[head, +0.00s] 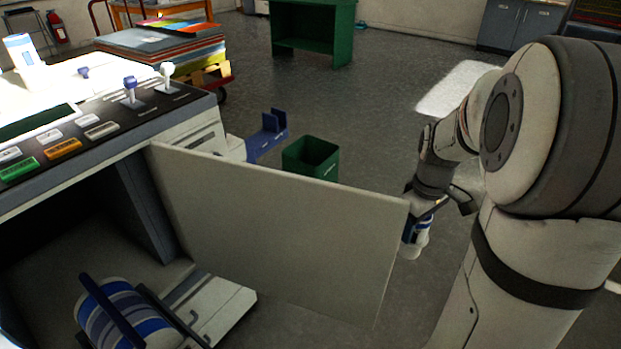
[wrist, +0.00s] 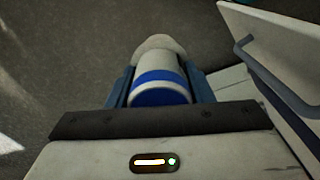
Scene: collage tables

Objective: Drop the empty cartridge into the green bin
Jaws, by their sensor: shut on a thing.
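A white cartridge with a blue band (wrist: 165,88) is held between the blue fingers of my gripper (wrist: 160,80). In the head view my gripper (head: 418,222) hangs just right of the open door's free edge, with the cartridge (head: 416,244) below it, small and partly hidden. The green bin (head: 311,158) stands on the floor beyond the door, left of and farther away than my gripper. Its top is open; its lower front is hidden by the door. Another blue-and-white striped cartridge (head: 125,315) sits in the machine's open bay. No marking shows which one is empty.
The grey door panel (head: 280,235) of the machine (head: 150,125) stands open between the bay and the bin. A blue holder (head: 268,135) is left of the bin. A loaded cart (head: 165,50) and a green table (head: 312,30) stand behind. Floor right of the bin is clear.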

